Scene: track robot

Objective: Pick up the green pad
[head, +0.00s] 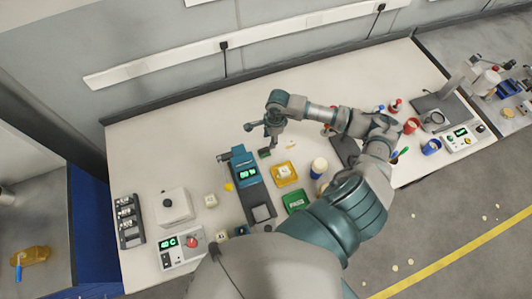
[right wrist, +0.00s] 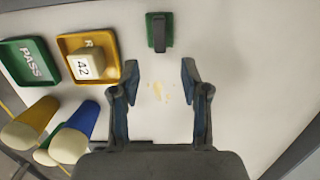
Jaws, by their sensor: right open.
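The green pad (right wrist: 151,40) lies flat on the white bench, with a dark grey block or handle on top. In the right wrist view it is at the top centre, just beyond the fingertips and apart from them. In the head view the green pad (head: 264,153) looks small and dark, just below my right gripper (head: 261,135). My right gripper, which also shows in the right wrist view (right wrist: 160,70), is open with nothing between its fingers. My left gripper is not in view.
A yellow tray (right wrist: 107,43) holding a block marked 42 and a green PASS tray (right wrist: 40,82) are left of the gripper in the wrist view. Yellow and blue cylinders stand below them. A blue device (head: 247,177) with a display stands left of the yellow tray. Bench right of the pad is clear.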

